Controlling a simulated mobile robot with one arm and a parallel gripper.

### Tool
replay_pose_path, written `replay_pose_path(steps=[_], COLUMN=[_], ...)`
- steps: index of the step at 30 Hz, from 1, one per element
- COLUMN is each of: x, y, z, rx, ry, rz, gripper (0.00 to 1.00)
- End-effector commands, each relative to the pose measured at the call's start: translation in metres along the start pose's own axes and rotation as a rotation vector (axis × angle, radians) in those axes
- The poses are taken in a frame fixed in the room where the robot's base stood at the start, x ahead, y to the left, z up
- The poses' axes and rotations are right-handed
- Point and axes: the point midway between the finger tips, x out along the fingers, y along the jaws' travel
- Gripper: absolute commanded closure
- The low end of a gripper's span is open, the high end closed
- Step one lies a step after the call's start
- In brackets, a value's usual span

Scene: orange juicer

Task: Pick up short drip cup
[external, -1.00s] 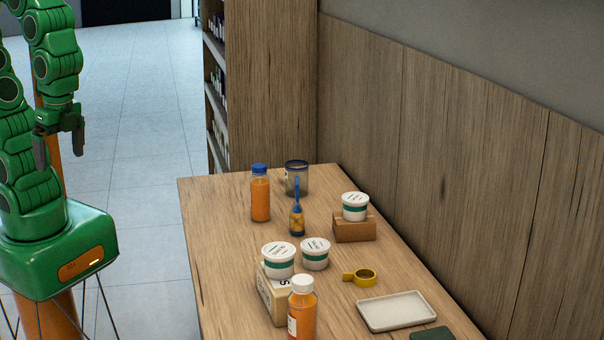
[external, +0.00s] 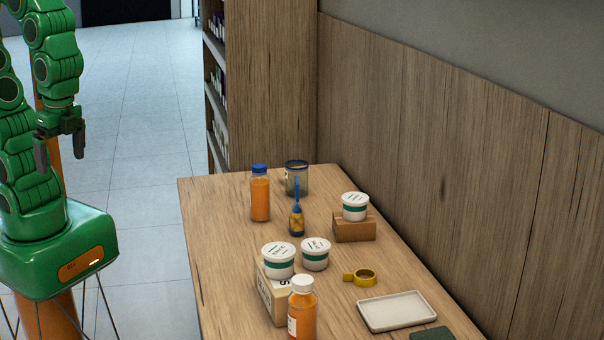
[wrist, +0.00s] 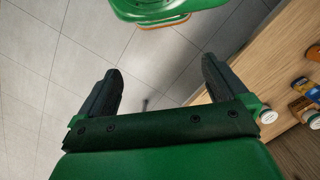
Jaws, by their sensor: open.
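A see-through grey cup with a dark blue rim (external: 296,180) stands upright at the far end of the table. Three white tubs with green bands and lids also stand in view: one on a brown block (external: 355,206), one on a beige box (external: 278,258), and one beside it (external: 315,253). I cannot tell for certain which is the short drip cup. My gripper (external: 60,150) is open and empty, off to the left of the table and well away from everything on it. In the wrist view its fingers (wrist: 160,70) are spread above the floor.
An orange bottle with a blue cap (external: 260,198) and a blue-handled brush-like tool (external: 297,220) stand near the cup. A white-capped orange bottle (external: 302,312), a yellow ring with a handle (external: 364,277) and a white tray (external: 397,312) are nearer. A wooden wall (external: 450,180) borders the right.

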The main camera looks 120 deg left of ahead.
Motion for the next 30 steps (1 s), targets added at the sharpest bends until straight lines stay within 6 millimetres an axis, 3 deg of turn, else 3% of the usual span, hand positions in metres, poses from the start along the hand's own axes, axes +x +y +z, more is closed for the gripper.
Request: replay_pose_path(steps=[11,16,23,30], x=[0.000,0.002,0.004,0.005], y=[-0.001,-0.021,-0.089,-0.180], z=[-0.002,-0.028,-0.093,-0.143], rx=[0.000,0.000,0.037,0.116], ry=[0.002,0.045,0.153,0.216], rz=[-0.001,-0.026,-0.138,-0.313], gripper=[0.00,0.00,0.00,0.00])
